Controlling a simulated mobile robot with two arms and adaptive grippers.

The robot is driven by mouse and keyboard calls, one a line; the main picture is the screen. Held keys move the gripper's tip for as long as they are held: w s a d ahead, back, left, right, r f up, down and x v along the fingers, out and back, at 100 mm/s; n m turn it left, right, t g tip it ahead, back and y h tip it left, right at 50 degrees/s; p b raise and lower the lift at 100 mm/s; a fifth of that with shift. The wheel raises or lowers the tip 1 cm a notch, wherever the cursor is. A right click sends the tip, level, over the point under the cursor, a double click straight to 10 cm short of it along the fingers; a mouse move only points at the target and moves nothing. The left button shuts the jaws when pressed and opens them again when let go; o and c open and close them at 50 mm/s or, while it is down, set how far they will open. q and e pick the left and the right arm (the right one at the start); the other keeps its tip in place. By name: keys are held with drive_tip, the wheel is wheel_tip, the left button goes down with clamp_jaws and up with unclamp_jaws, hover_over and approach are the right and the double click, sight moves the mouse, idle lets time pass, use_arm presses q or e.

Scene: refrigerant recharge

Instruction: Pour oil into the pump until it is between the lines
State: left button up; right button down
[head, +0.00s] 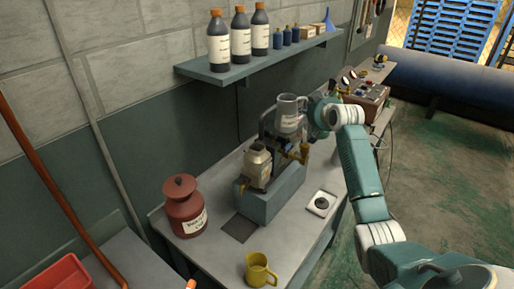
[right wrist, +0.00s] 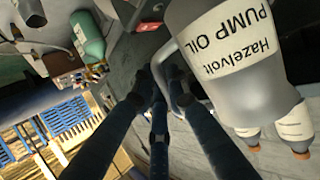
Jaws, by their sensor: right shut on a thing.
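A grey pump oil jug (head: 290,114) with a white label is held up above the bench in the head view. Its label reads "HazelVolt PUMP OIL" in the right wrist view (right wrist: 235,45). My right gripper (head: 314,112) is shut on the jug's handle; its dark fingers (right wrist: 163,90) close around it in the wrist view. The jug looks roughly upright, above and behind the pump. My left gripper is not in view.
On the bench (head: 205,255) are a red-brown can (head: 186,208), a yellow mug (head: 260,270) and a small scale (head: 321,203). Brass fittings (head: 291,151) stand beside the pump. A wall shelf (head: 238,74) holds dark bottles (head: 218,40). A control box (head: 366,93) stands behind.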

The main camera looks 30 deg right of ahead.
sight(284, 130)
drive_tip(key=shift+r, duration=3.1)
drive_tip(key=shift+a+f, duration=0.25)
drive_tip(key=shift+f, duration=0.1)
drive_tip(key=s+a+f+n+y+b, duration=0.1)
drive_tip(key=a+f, duration=0.2)
drive_tip(key=s+a+f+n+y+b, duration=0.1)
drive_tip(key=a+f+b, duration=0.1)
drive_tip(key=a+f, duration=0.1)
drive_tip(key=s+a+f+n+y+b, duration=0.1)
drive_tip(key=a+f+y, duration=0.1)
drive_tip(key=a+f, duration=0.1)
drive_tip(key=shift+s+a+t+b, duration=0.3)
drive_tip(key=shift+a, duration=0.2)
drive_tip(key=s+a+f+n+g+y+b, duration=0.2)
drive_tip(key=s+a+f+n+y+b, duration=0.1)
drive_tip(key=s+a, duration=0.5)
drive_tip(key=s+a+f+n+g+y+b, duration=0.2)
drive_tip(key=s+a+f, duration=0.4)
drive_tip(key=s+a, duration=0.3)
drive_tip(key=s+a+f+n+g+y+b, duration=0.1)
drive_tip(key=s+a+f+n+y+b, duration=0.3)
drive_tip(key=s+a, duration=0.5)
drive_tip(key=a+n+y+b, duration=0.1)
drive_tip(key=a+n+y, duration=0.1)
drive_tip(key=a, duration=0.2)
drive_tip(key=shift+a+f+n+g, duration=0.2)
drive_tip(key=shift+f+n+g, duration=0.1)
drive_tip(key=shift+f+g, duration=0.1)
